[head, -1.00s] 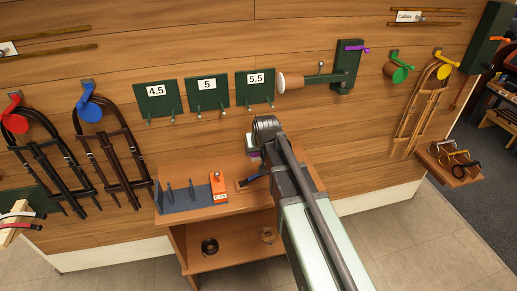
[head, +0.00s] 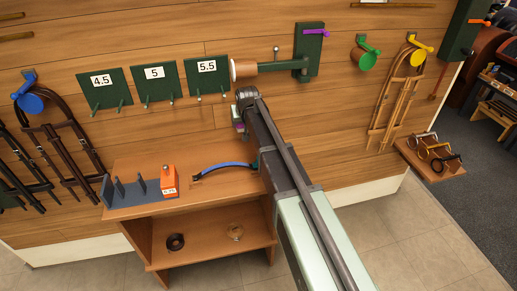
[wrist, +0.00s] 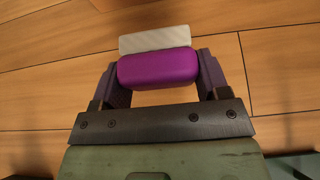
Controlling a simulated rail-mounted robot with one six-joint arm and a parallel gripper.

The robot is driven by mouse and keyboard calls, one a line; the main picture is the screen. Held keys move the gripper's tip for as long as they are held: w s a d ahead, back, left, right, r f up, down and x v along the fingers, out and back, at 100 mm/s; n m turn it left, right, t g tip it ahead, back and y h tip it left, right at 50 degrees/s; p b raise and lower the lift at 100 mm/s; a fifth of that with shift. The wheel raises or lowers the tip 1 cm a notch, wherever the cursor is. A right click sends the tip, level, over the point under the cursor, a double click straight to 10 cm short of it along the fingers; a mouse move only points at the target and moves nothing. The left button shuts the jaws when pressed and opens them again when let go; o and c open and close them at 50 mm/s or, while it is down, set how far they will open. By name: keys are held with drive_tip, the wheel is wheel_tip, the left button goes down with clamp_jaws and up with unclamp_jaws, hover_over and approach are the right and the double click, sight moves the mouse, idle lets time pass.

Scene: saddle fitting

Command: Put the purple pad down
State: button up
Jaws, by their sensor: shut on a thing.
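The purple pad (wrist: 157,69) sits between the two fingers of my gripper (wrist: 161,78) in the wrist view, and the fingers press on its ends. A pale grey-white strip (wrist: 155,38) lies along the pad's far side. In the head view my gripper (head: 238,124) is near the wooden wall, above the back of the bench. Only a small purple and white bit of the pad (head: 238,125) shows there; my arm hides much of the gripper.
The wooden bench (head: 205,200) bears a grey pronged rack (head: 135,196), an orange block (head: 169,182) and a curved blue strap (head: 225,165). Green plates 4.5, 5 and 5.5 (head: 207,74) hang above. A bracket arm with a round end (head: 243,70) juts out near my wrist.

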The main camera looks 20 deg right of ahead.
drive_tip(key=f+b, duration=0.4)
drive_tip(key=a+f+b, duration=0.1)
drive_tip(key=f+b, duration=0.1)
drive_tip(key=shift+f+b, duration=0.35)
drive_tip(key=shift+f, duration=0.05)
wheel_tip(320, 180, down, 4)
drive_tip(key=b, duration=0.3)
drive_tip(key=shift+d+r+b, duration=0.1)
drive_tip(key=shift+r+b, duration=0.05)
drive_tip(key=shift+b, duration=0.2)
drive_tip(key=shift+s+r, duration=0.1)
drive_tip(key=shift+r, duration=0.15)
drive_tip(key=shift+f, duration=0.1)
drive_tip(key=o, duration=0.4)
drive_tip(key=shift+f, duration=0.1)
drive_tip(key=o, duration=0.4)
